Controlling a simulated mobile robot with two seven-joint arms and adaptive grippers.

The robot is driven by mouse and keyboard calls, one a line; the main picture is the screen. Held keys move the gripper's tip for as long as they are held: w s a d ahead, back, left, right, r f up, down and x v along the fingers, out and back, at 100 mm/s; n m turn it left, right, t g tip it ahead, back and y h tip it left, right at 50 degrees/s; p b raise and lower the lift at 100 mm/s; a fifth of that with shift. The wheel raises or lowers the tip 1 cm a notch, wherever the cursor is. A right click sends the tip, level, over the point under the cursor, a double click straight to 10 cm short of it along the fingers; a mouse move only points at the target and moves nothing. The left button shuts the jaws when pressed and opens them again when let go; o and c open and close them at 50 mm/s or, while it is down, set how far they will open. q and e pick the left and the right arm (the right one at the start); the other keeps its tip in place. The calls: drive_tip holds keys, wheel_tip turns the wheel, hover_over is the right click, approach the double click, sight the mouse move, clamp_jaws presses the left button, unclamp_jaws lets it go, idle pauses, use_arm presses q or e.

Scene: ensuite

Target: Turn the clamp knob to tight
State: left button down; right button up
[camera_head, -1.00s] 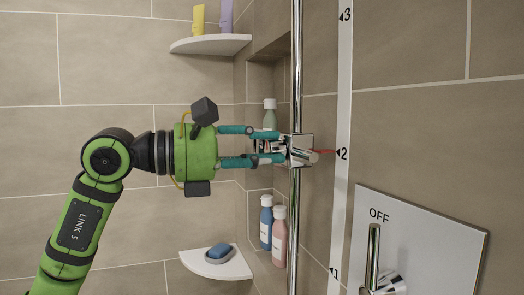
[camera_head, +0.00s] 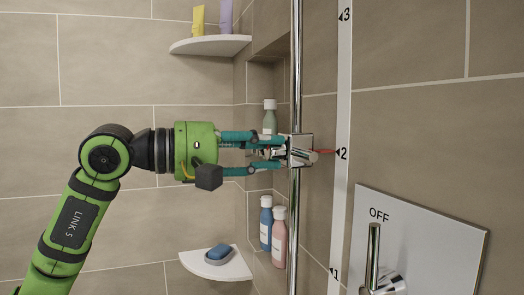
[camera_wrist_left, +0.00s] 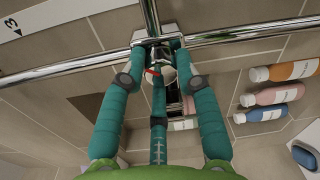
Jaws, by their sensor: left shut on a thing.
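The chrome clamp (camera_head: 302,146) sits on the vertical rail (camera_head: 296,225), with its red pointer (camera_head: 325,151) at the 2 mark of the wall scale (camera_head: 342,200). My left gripper (camera_head: 282,152) comes in from the left, its teal fingers shut on the clamp knob at the clamp's near-left side. In the left wrist view the fingertips close around the knob in front of the clamp (camera_wrist_left: 142,37); the knob itself is mostly hidden by them. A tight or loose marking cannot be made out. My right gripper is not in view.
A shower panel (camera_head: 430,245) marked OFF with a chrome lever (camera_head: 373,255) is at lower right. Corner shelves (camera_head: 210,44) hold bottles above and a blue soap (camera_head: 219,251) below. Several bottles, including a blue one (camera_head: 266,225), stand in the niche behind the rail.

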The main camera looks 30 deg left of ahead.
use_arm(q)
drive_tip(key=shift+m, duration=0.7)
drive_tip(key=c, duration=0.9)
unclamp_jaws()
drive_tip(key=shift+s+a, duration=0.3)
drive_tip(key=v, duration=1.1)
drive_tip(key=shift+s, duration=0.2)
